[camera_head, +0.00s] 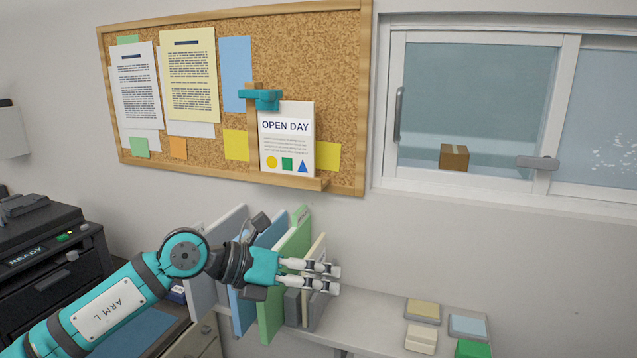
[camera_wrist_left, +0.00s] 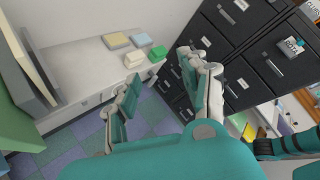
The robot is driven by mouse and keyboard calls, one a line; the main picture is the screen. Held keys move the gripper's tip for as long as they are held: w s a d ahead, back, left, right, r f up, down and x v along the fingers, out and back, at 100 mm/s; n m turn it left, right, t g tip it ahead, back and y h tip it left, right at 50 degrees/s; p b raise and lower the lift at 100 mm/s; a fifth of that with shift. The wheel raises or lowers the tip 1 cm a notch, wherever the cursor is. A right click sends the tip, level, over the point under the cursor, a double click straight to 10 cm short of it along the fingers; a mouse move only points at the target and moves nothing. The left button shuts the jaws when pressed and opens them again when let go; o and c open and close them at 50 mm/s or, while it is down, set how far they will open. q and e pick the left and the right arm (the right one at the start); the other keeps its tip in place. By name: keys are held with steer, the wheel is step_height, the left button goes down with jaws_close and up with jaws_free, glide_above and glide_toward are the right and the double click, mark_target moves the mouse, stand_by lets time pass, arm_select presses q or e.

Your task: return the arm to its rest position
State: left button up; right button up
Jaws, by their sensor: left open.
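My left arm (camera_head: 110,300) reaches in from the lower left of the head view. Its gripper (camera_head: 335,278) is open and empty, in front of the upright folders and above the white counter. In the left wrist view the two fingers (camera_wrist_left: 159,66) stand apart with nothing between them. My right gripper does not show clearly; a teal arm part is at the right edge of the left wrist view.
Upright folders (camera_head: 288,262) stand close behind the gripper. Several coloured pads (camera_head: 423,311) lie on the counter (camera_head: 372,302) at right. A printer (camera_head: 50,250) is at left. An OPEN DAY sheet (camera_head: 287,148) stands on the corkboard's ledge. Dark drawer cabinets (camera_wrist_left: 270,62) show in the wrist view.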

arm_select(q)
steer(key=s+d+r+n+t+h, duration=0.2)
steer(key=s+d+r+n+h, duration=0.25)
steer(key=h, duration=0.25)
steer(key=w+a+f+n+t+y, duration=0.2)
steer(key=a+f+n+t+y, duration=0.2)
steer(key=a+n+t+y, duration=0.65)
steer(key=w+a+f+n+t+y, duration=0.2)
steer(key=a+f+n+t+y, duration=0.25)
steer(key=n, duration=1.15)
steer(key=s+a+f+n+g+y, duration=0.4)
steer(key=a+f+n, duration=0.15)
steer(key=f, duration=0.45)
steer(key=s+a+f+n+g, duration=0.2)
steer(key=s+f+g, duration=0.5)
steer(key=s+f, duration=0.45)
steer(key=s+a+f+n+g, duration=0.2)
steer(key=s+f+g, duration=0.5)
steer(key=s, duration=0.7)
step_height(320, 180, down, 27)
steer(key=s, duration=0.2)
steer(key=s+a+f+g, duration=0.1)
steer(key=s+a+f, duration=0.2)
steer(key=s+f, duration=1.2)
steer(key=shift+s+f+m+g+y, duration=0.3)
steer(key=shift+s+f+m, duration=0.05)
steer(key=shift+s+f, duration=0.1)
